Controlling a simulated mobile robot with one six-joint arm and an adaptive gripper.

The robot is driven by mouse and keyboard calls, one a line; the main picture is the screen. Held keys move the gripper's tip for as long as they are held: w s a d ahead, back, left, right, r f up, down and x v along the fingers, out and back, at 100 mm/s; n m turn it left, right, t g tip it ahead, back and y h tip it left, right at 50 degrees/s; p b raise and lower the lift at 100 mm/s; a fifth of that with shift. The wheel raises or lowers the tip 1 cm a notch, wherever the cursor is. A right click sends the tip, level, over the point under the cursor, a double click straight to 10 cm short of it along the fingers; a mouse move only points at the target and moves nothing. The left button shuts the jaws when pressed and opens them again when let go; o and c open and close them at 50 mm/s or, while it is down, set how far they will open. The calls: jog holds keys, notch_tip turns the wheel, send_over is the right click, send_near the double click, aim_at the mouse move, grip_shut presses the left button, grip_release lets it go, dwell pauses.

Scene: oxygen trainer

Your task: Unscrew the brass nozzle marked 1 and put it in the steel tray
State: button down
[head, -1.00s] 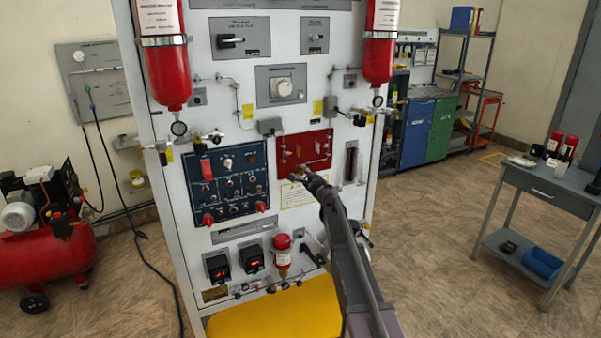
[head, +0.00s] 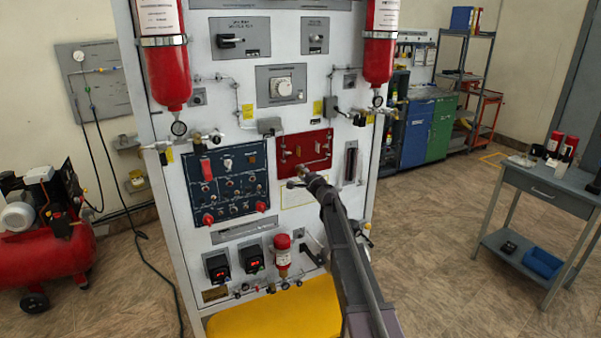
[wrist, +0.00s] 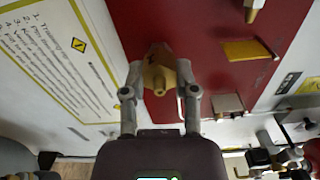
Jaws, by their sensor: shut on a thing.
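The brass nozzle (wrist: 158,76) sits between the fingertips of my gripper (wrist: 160,84) in the wrist view, with a finger pressed on each side. My gripper is shut on it in front of the lower left part of the red panel (wrist: 205,25). No number on the nozzle can be read, and I cannot tell whether it still touches the panel. In the head view my gripper (head: 296,181) is small, at the lower edge of the red panel (head: 318,148). A flat pale item (head: 521,161) lies on the side table; I cannot tell whether it is the steel tray.
Another brass fitting (wrist: 252,8) and a yellow plate (wrist: 247,50) are on the panel. The grey side table (head: 548,184) stands at right with red-capped bottles (head: 568,148). Open floor lies between the trainer and the table. A yellow seat-like surface (head: 275,318) is below the arm.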

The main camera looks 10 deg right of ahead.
jog(key=shift+n, duration=0.3)
jog(key=shift+n, duration=1.5)
jog(key=shift+n, duration=1.7)
jog(key=shift+s+n, duration=0.1)
jog(key=shift+n, duration=1.6)
jog(key=shift+n, duration=0.6)
